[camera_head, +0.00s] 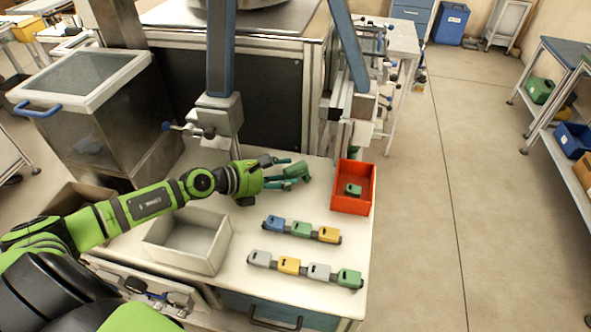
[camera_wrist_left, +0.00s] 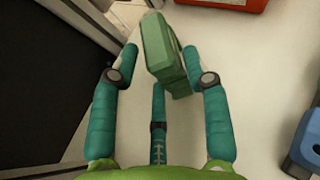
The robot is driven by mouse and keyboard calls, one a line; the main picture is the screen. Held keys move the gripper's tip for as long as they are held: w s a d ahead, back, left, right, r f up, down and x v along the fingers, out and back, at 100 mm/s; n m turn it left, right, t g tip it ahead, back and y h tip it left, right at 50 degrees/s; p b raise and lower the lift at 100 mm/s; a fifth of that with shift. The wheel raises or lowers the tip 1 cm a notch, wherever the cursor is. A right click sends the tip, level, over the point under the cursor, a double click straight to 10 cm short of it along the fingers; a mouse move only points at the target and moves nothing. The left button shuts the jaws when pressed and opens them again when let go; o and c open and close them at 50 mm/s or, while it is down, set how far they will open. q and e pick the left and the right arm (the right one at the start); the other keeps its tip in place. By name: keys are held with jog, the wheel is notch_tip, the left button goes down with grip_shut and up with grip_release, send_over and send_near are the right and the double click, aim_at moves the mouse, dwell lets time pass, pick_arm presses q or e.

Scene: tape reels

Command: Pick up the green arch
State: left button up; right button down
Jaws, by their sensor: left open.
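The green arch (camera_wrist_left: 164,55) stands between the spread fingers of my left gripper (camera_wrist_left: 158,62) in the left wrist view, nearer the right finger. I cannot tell whether a finger touches it. In the head view my left gripper (camera_head: 287,171) reaches in from the left above the white table, and the green arch (camera_head: 299,169) shows at its fingertips, partly hidden by them. The gripper is open. My right gripper is not in view.
A red bin (camera_head: 353,203) holding a green block (camera_head: 353,189) stands right of the gripper. An empty white box (camera_head: 188,241) is at front left. Two rows of coloured blocks (camera_head: 301,229) (camera_head: 304,270) lie in front. A metal post (camera_head: 222,60) rises behind.

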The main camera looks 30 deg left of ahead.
pick_arm(q)
jog(key=x, duration=0.3)
jog(key=shift+w+d+p, duration=0.15)
jog(key=shift+w+p, duration=0.1)
jog(key=shift+p, duration=0.05)
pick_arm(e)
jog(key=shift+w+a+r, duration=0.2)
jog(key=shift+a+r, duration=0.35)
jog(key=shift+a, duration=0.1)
pick_arm(q)
jog(key=shift+s, duration=0.1)
jog(key=c, duration=0.9)
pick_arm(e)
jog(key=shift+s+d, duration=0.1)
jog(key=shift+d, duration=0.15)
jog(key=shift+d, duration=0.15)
